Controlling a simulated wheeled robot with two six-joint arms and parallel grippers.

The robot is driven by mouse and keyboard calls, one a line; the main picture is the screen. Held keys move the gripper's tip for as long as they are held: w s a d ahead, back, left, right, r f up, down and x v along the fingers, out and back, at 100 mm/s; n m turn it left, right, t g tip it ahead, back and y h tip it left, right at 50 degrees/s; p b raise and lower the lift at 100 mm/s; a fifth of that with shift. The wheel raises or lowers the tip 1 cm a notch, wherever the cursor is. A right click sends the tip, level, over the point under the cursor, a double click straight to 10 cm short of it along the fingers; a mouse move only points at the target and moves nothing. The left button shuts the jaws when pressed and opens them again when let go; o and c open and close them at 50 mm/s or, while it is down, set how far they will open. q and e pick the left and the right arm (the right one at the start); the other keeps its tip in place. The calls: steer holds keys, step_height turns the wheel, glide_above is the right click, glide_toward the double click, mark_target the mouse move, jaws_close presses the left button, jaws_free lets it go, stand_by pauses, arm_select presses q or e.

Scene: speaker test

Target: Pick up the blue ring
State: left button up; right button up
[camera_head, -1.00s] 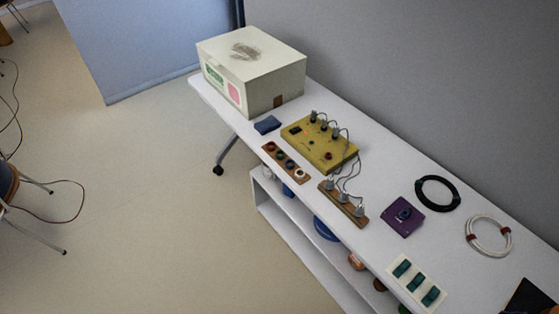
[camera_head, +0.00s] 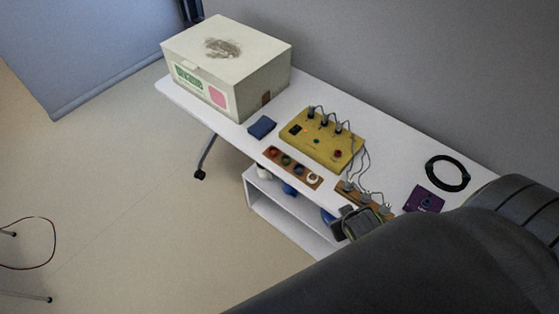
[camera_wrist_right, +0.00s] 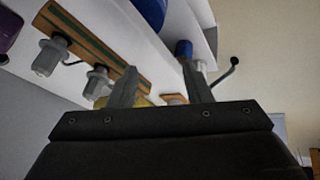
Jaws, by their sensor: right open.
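The blue ring (camera_head: 298,169) sits in a row with a red, a green and a white ring on a narrow brown board (camera_head: 305,182) near the table's front edge. My right gripper (camera_head: 343,224) is at the table's front edge, nearer than the ring board and apart from it. In the right wrist view its two fingers (camera_wrist_right: 160,85) are spread with nothing held between them. A small part of a brown board shows low between them, but I cannot make out the blue ring there. My left gripper is not in view.
A yellow box (camera_head: 322,139) with cables stands behind the rings, wired to a plug strip (camera_head: 354,192) beside my gripper. A blue pad (camera_head: 262,127) and large white box (camera_head: 242,97) lie further left. A black cable coil (camera_head: 447,173) and purple plate (camera_head: 424,199) are right.

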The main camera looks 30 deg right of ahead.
steer(key=w+d+r+n+t+h, duration=0.2)
steer(key=w+r+n+t, duration=0.2)
steer(key=w+r+t, duration=1.15)
steer(key=w+a+r+n+g+y, duration=0.2)
steer(key=w+a+r+n+y, duration=0.3)
steer(key=a+n+y, duration=0.3)
steer(key=w+a+r+n+g+y, duration=0.2)
steer(key=w+a+r+n+y, duration=0.3)
steer(key=a+n+y, duration=0.35)
steer(key=n+g+h+b, duration=0.3)
steer(key=g+h+b, duration=1)
steer(key=g, duration=0.4)
glide_above(298, 170)
steer(key=shift+t+y, duration=0.25)
steer(key=shift+y, duration=0.5)
step_height(298, 170, down, 25)
steer(key=shift+s+r, duration=0.15)
steer(key=shift+f, duration=1.75)
